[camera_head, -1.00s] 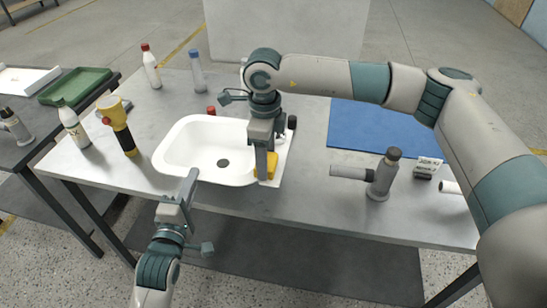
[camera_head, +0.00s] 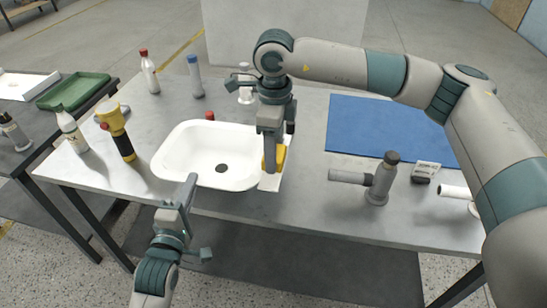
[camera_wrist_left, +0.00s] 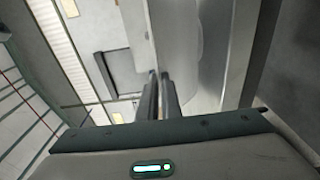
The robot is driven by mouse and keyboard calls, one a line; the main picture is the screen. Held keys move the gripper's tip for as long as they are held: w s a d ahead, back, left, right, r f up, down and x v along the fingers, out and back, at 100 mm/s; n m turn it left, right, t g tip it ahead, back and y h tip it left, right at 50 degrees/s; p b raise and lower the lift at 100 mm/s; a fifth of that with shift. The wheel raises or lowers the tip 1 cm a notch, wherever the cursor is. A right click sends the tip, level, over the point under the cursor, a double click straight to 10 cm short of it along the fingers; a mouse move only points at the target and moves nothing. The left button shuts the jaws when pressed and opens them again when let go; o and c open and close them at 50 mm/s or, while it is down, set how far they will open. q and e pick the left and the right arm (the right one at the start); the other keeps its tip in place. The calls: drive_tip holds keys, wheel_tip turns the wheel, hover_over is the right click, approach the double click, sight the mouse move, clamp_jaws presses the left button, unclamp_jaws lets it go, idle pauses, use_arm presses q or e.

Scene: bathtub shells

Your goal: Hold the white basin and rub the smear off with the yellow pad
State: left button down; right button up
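The white basin (camera_head: 181,137) stands on the grey table in the head view, with a dark round drain in its floor. My left gripper (camera_head: 191,180) is at the basin's front rim. In the left wrist view its fingers (camera_wrist_left: 161,92) are close together, with what looks like the thin rim between them. My right gripper (camera_head: 271,165) points down at the basin's right edge, with the yellow pad (camera_head: 281,157) at its fingertips. The gripper partly hides the pad. I cannot make out a smear; my right gripper hides part of the basin's right side.
The table between basin and tool is clear.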

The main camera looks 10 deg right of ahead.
drive_tip(key=shift+r, duration=1.65)
use_arm(q)
drive_tip(key=c, duration=1.9)
unclamp_jaws()
drive_tip(key=shift+s, duration=0.1)
drive_tip(key=v, duration=1.2)
drive_tip(key=shift+f, duration=0.1)
